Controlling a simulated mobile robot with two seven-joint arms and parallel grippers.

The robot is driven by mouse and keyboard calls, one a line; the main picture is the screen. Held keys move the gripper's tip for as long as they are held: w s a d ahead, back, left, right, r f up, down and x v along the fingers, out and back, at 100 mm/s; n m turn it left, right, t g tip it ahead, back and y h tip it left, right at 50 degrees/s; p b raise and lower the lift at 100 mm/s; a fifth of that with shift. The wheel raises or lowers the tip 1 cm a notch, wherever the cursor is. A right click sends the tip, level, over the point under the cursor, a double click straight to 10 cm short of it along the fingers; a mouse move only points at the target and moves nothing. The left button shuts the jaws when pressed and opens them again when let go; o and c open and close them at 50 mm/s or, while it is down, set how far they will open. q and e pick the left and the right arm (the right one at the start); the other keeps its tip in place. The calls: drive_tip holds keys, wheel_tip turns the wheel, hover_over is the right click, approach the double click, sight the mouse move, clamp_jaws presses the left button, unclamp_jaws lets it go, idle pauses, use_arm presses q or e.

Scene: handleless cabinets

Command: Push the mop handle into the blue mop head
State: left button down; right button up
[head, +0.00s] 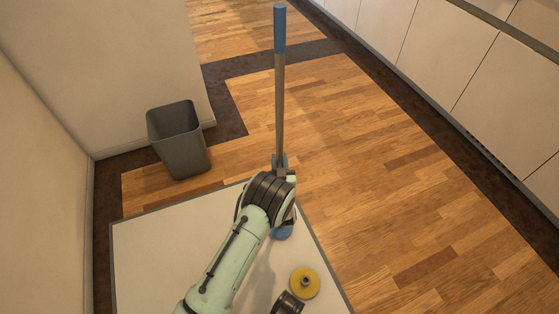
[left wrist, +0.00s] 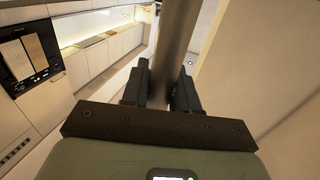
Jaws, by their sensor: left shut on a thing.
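The mop handle (head: 280,100) stands close to upright, a grey shaft with a blue grip at the top. My left gripper (head: 281,166) is shut on the shaft low down; in the left wrist view the shaft (left wrist: 176,45) runs between the two dark fingers (left wrist: 167,92). A blue piece, apparently the blue mop head (head: 282,233), shows just below my wrist on the white mat. My arm covers most of it and the handle's lower end, so I cannot tell whether they touch.
A yellow round piece (head: 305,283) lies on the white mat (head: 145,255), right of my arm. A grey bin (head: 180,140) stands by the left wall. White cabinets (head: 510,105) line the right side. The wooden floor (head: 385,170) between is clear.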

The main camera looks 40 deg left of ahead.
use_arm(q)
drive_tip(key=shift+f+b, duration=0.6)
drive_tip(key=shift+f, duration=0.95)
idle(0.4)
